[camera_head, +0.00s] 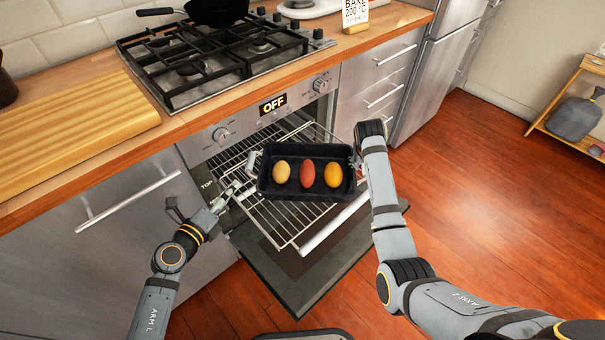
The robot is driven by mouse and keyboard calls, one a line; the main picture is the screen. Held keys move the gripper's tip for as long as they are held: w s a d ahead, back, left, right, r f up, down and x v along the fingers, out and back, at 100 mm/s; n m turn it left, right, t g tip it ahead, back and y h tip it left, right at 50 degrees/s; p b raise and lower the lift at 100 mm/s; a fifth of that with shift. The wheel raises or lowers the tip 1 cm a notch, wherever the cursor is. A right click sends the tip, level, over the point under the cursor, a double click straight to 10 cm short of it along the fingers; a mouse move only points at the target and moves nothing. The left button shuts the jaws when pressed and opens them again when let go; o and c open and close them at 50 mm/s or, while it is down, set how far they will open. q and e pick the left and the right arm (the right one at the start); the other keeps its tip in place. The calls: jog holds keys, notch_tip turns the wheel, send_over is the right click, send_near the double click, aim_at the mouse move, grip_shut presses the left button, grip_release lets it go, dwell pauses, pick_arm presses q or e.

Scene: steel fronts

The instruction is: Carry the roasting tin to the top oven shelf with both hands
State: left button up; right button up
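The black roasting tin (308,195) is level over the pulled-out wire oven shelf (275,225); I cannot tell whether it rests on the wires or is held just above. It holds a yellow, a red and an orange potato-like item. My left gripper (238,190) is at the tin's left end, just below its left handle (252,162); its grip is unclear. My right gripper (355,163) is at the tin's right end, with its fingers mostly hidden by its wrist. The oven (222,133) is open, with a "TOP" label on its left side.
The oven door (300,275) hangs open low in front. The oven display (272,104) reads OFF. Above are a gas hob (205,60) with a black pan (215,12), a wooden board (75,125) and a "BAKE 200 °C" card (355,14).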

jog(key=shift+o, duration=0.6)
jog(key=shift+a, duration=0.15)
jog(key=v, duration=1.2)
jog(key=shift+r, duration=0.1)
notch_tip(320, 180, up, 9)
jog(key=p, duration=0.9)
